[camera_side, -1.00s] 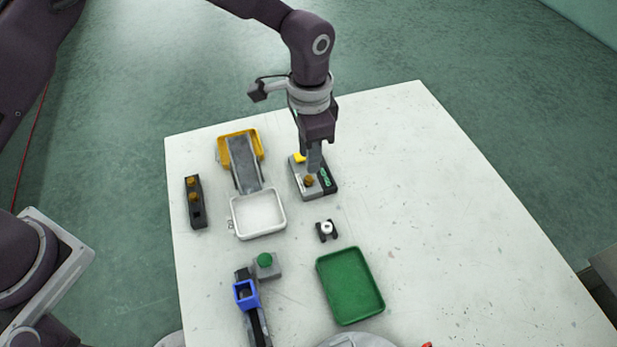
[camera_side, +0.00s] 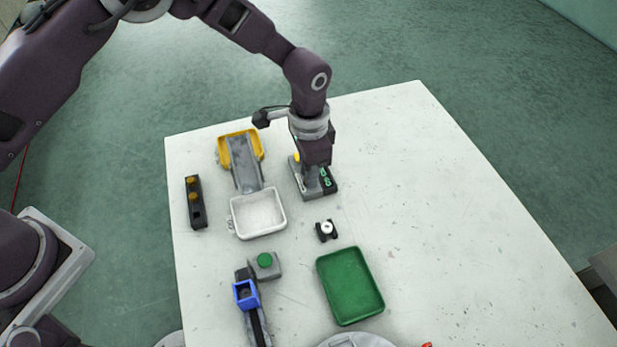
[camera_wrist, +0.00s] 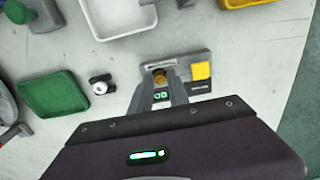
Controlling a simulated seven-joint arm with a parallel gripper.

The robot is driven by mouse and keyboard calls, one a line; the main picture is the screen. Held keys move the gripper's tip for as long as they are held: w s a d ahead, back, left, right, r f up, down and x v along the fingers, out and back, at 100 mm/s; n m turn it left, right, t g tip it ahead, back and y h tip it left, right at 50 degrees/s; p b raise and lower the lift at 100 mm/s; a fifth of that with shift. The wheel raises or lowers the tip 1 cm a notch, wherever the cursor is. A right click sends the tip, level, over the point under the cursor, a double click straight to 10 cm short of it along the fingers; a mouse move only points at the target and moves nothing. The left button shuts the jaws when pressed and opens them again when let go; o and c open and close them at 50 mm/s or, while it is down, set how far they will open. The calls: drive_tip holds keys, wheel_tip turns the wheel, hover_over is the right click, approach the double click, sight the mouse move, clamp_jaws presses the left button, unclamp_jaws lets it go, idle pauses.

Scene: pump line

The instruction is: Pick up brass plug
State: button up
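A brass plug (camera_wrist: 158,76) sits on a grey block (camera_wrist: 195,58) that has a yellow square and green markings. In the wrist view the plug shows between the tips of my gripper (camera_wrist: 160,80). The two fingers are apart, one on each side of it, and I see no clear grip on it. In the side view my gripper (camera_side: 313,183) points down at the grey block (camera_side: 306,193) and hides the plug. Two more brass-coloured pieces (camera_side: 191,181) stand in a black rack (camera_side: 197,212) at the left.
A yellow bin (camera_side: 227,134) with a grey chute (camera_side: 244,170) and a white tray (camera_side: 233,221) lie left of the block. A small black holder with a white knob (camera_side: 326,229), a green tray (camera_side: 350,286), a green button box (camera_side: 265,264) and a blue-topped part (camera_side: 246,294) are nearer. The table's right side is clear.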

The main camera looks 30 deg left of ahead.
clamp_jaws()
drive_tip(key=shift+r, duration=0.65)
drive_tip(key=shift+r, duration=2.25)
